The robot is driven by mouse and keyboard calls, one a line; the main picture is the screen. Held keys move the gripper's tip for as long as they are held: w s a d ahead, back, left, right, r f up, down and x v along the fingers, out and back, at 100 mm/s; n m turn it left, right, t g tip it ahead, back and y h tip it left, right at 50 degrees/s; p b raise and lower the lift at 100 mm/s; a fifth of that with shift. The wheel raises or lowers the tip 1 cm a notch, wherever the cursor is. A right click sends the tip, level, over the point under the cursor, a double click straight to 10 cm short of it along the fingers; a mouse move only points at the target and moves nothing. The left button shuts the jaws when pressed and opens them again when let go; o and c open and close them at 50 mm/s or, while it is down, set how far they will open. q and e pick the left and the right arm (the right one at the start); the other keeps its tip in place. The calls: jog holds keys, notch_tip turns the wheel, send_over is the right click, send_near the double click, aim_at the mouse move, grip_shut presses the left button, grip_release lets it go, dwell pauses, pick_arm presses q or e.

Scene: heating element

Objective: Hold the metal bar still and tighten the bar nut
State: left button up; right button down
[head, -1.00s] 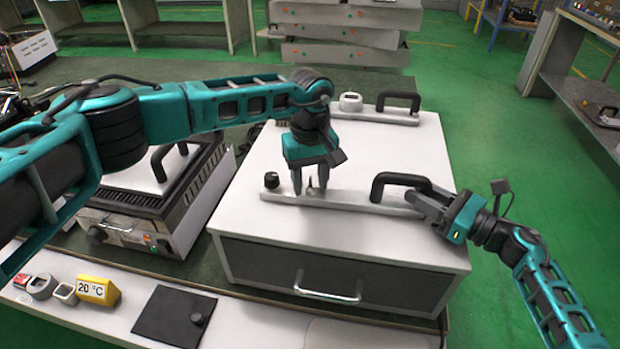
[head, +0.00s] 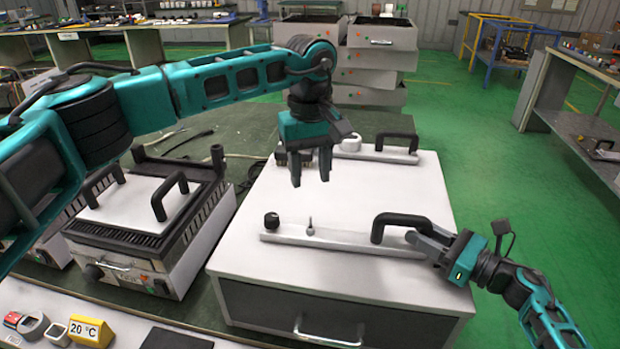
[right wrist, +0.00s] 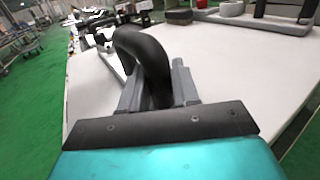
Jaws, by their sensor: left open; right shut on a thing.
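The metal bar (head: 345,238) lies along the front of the white box top. It carries a black knob (head: 272,220) at its left end, a small upright bar nut or stud (head: 310,227) right of the knob, and a black handle (head: 400,219) on its right part. My left gripper (head: 311,180) is open and empty, pointing down above the box, clear of the small nut. My right gripper (head: 425,242) is shut on the black handle near its right foot. The right wrist view shows the handle (right wrist: 148,60) between the fingers. How tight the nut is cannot be told.
A second bar (head: 375,153) with a black handle and a white ring-shaped part lies along the back of the white box (head: 240,235). A grill-like appliance (head: 150,215) stands to the left. A yellow 20 °C block (head: 90,331) sits at front left.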

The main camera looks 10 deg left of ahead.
jog(key=c, duration=0.8)
grip_release()
jog(key=shift+o, duration=0.2)
